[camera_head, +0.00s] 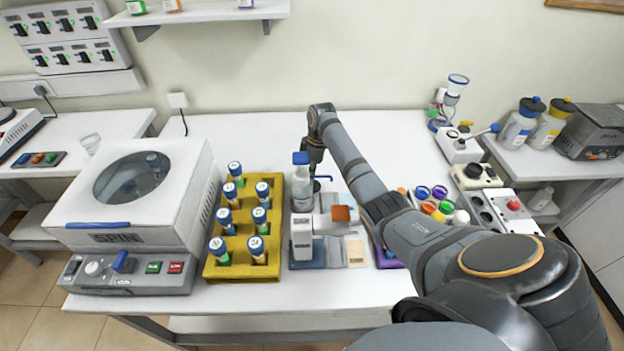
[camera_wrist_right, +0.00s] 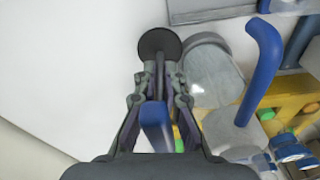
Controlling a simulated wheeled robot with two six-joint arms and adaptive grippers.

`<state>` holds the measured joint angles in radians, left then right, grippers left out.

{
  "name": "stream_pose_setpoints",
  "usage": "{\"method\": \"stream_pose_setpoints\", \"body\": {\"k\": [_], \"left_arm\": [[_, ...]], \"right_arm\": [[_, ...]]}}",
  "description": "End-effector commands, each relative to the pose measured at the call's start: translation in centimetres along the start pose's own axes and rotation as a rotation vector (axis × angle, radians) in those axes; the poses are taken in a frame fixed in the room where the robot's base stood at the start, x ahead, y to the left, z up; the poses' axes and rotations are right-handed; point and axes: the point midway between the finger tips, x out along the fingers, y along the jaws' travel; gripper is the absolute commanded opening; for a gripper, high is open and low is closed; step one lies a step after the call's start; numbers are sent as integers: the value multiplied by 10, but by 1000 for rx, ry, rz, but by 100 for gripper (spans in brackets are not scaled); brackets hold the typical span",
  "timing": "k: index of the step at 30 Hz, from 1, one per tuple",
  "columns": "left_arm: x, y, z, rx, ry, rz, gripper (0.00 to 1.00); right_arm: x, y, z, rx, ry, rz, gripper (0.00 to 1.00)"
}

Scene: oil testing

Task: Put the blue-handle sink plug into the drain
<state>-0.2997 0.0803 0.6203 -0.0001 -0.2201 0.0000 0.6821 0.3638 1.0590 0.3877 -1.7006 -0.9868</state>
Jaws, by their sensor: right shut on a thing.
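My right gripper (camera_head: 313,165) reaches down over the middle of the white table. In the right wrist view the gripper (camera_wrist_right: 160,85) is shut on the blue-handle sink plug (camera_wrist_right: 160,42). Its round black disc lies beyond the fingertips, and its blue handle (camera_wrist_right: 155,125) runs back between the fingers. The disc is beside a round grey, basin-like part (camera_wrist_right: 210,72) and appears apart from it, though the height between them is unclear. I cannot make out the drain opening clearly. My left gripper is out of view.
A curved blue pipe-like part (camera_wrist_right: 265,65) rises close to the gripper. The yellow rack (camera_head: 243,262) with several blue-capped tubes stands to the left, beside the white spin machine (camera_head: 175,215). Bottles and devices crowd the right. The table's back is clear.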

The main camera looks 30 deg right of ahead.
Motion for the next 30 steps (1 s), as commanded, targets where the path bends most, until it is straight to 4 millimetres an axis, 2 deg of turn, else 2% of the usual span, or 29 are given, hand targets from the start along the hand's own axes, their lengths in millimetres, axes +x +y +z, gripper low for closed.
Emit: {"method": "stream_pose_setpoints", "body": {"k": [7,11,17,24,25,30], "left_arm": [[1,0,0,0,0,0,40],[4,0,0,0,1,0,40],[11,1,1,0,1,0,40],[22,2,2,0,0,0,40],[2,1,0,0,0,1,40],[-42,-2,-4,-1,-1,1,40]], "right_arm": [[-4,1,-1,0,1,2,0],[-18,2,-3,0,3,4,0],[-57,1,-7,-1,2,5,0],[-114,1,-14,0,4,6,0],[-132,1,-16,0,1,2,0],[-177,0,-21,0,0,0,0]]}}
